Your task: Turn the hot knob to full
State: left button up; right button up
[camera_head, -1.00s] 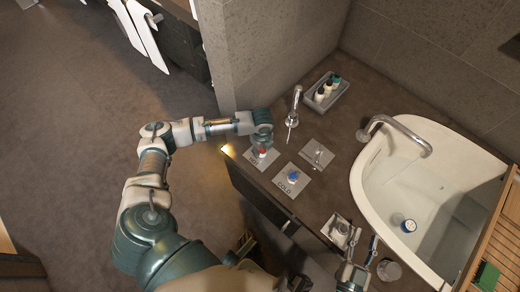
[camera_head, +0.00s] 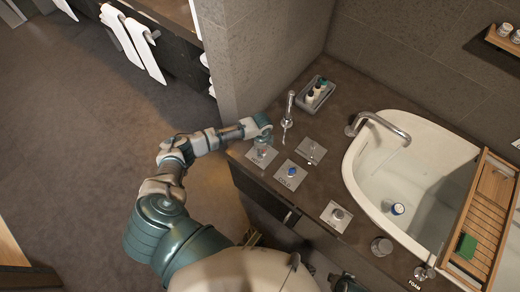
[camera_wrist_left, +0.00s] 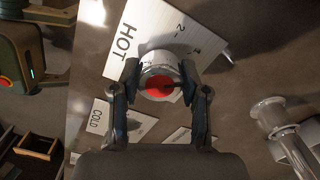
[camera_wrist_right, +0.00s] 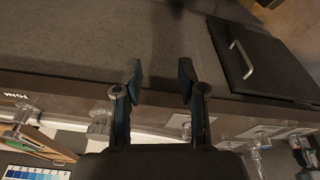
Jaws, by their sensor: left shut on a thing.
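The hot knob (camera_wrist_left: 160,80) has a red cap and a pale round body on a white plate (camera_wrist_left: 110,50) marked HOT, in the left wrist view. My left gripper (camera_wrist_left: 160,92) is shut on it, one finger on each side. In the head view, my left gripper (camera_head: 262,138) is over the HOT plate (camera_head: 262,156) and largely hides the knob. A dark mark shows on the red cap; I cannot tell the knob's setting. My right gripper (camera_wrist_right: 159,85) is open and empty in the right wrist view, away from the hot knob.
The blue COLD knob (camera_head: 291,171) sits close by on its plate. Another plate (camera_head: 311,150), a spout (camera_head: 288,110) and a bottle tray (camera_head: 317,95) stand behind. A silver knob (camera_head: 337,214), the basin (camera_head: 365,165) and a wooden rack (camera_head: 495,205) lie to the right.

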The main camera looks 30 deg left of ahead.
pick_arm(q)
jog(key=n+p, duration=0.4)
jog(key=shift+r, duration=0.3)
pick_arm(e)
notch_tip(320, 180, down, 11)
jog(key=s, duration=0.1)
pick_arm(q)
jog(key=n+p, duration=0.4)
jog(key=n, duration=0.1)
jog(key=shift+f, duration=0.15)
jog(key=shift+f+n+p, duration=0.1)
jog(key=shift+n+p, duration=0.4)
jog(key=shift+n, duration=0.3)
pick_arm(e)
jog(key=s+d+f+g, duration=0.1)
jog(key=s+f, duration=0.8)
jog(key=f, duration=0.1)
jog(key=shift+s+d, duration=0.3)
jog(key=shift+f, duration=0.1)
pick_arm(q)
jog(key=o, duration=1.1)
jog(key=shift+o, duration=0.2)
notch_tip(320, 180, up, 12)
